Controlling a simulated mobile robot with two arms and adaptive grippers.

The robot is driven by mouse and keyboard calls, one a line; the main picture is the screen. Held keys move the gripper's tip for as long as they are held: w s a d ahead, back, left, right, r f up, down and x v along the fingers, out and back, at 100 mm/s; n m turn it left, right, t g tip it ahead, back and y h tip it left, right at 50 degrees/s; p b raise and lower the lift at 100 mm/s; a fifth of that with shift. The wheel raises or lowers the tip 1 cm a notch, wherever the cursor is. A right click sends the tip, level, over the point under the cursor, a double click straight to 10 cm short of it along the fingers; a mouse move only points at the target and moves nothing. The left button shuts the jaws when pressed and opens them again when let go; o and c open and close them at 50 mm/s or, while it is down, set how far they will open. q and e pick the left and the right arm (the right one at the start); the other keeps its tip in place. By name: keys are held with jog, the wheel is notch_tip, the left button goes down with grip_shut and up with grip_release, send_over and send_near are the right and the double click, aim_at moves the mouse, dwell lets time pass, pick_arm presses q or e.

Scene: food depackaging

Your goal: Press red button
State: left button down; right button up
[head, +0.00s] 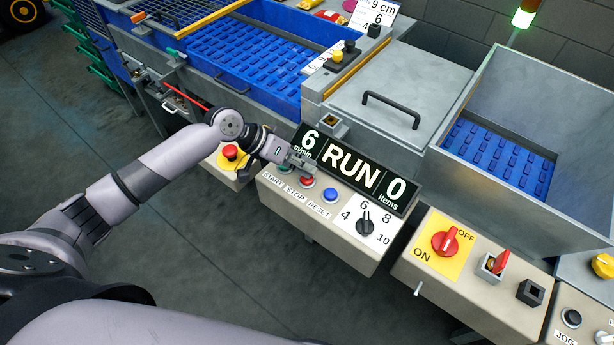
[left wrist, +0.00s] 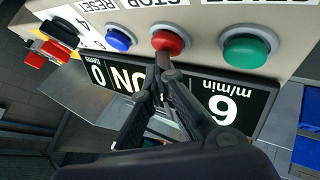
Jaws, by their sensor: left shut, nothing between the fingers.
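The red button (head: 307,181) sits on the beige control panel (head: 312,222), between the green and blue buttons, above the STOP label. In the left wrist view the red button (left wrist: 168,41) is upper centre. My left gripper (head: 300,165) is shut and empty, just above the buttons in the head view. In the left wrist view its closed fingertips (left wrist: 163,62) are right at the lower edge of the red button; I cannot tell whether they touch it. My right gripper is not in view.
The green button (left wrist: 248,46) and blue button (left wrist: 120,39) flank the red one. A display (head: 350,168) reading RUN stands behind the panel. A black selector knob (head: 366,223) is to the right. A red emergency button (head: 230,152) sits to the left.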

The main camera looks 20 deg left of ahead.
pick_arm(q)
jog(key=shift+f, duration=0.35)
jog(key=shift+r, duration=0.1)
dwell(0.3)
jog(key=shift+r+p, duration=0.85)
jog(key=shift+r, duration=0.05)
jog(key=shift+r, duration=0.1)
notch_tip(320, 180, up, 5)
jog(key=p, duration=0.4)
jog(key=shift+p, duration=0.4)
dwell(0.5)
